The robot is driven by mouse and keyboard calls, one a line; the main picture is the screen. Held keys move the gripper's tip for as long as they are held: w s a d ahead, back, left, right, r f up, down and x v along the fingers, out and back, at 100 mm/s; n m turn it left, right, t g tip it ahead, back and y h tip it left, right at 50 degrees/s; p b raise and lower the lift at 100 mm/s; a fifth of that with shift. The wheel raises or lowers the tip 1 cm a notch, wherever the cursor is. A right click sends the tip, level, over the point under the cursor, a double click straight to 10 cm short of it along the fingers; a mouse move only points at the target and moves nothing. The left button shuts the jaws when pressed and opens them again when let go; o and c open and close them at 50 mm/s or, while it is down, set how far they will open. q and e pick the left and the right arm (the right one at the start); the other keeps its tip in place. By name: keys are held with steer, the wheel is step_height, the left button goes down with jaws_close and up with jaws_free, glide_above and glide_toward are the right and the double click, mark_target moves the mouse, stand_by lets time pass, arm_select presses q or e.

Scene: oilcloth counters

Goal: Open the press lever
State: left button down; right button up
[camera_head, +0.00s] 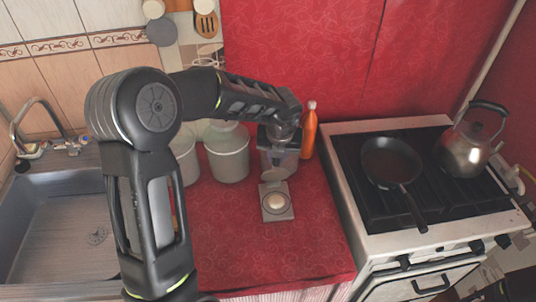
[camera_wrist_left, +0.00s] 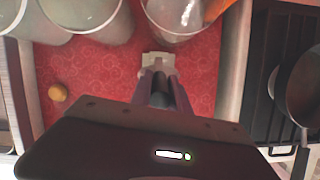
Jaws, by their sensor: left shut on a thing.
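The press (camera_head: 277,214) is a small light-grey square block with a round pale centre. It stands on the red counter, in front of the jars in the head view. My left gripper (camera_head: 279,160) reaches down over the back of the press, at its lever. In the left wrist view the two fingers (camera_wrist_left: 160,82) are shut together on the lever, and a pale edge of the press (camera_wrist_left: 157,60) shows just beyond them. The fingers hide most of the lever, so its angle is hard to tell. My right gripper is not in view.
A large pale jar (camera_head: 228,155) and an orange bottle (camera_head: 309,133) stand close behind and beside the gripper. The stove with a frying pan (camera_head: 391,162) and a kettle (camera_head: 467,145) is at the right. A sink (camera_head: 55,235) is at the left. The front counter is clear.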

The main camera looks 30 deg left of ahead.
arm_select(q)
steer(key=shift+w+a, duration=0.1)
steer(key=shift+a, duration=0.05)
stand_by(0.3)
steer(key=c, duration=1.3)
jaws_free()
steer(key=shift+o, duration=0.2)
steer(key=shift+r, duration=0.15)
steer(key=shift+b+v, duration=0.5)
steer(key=shift+v, duration=3.3)
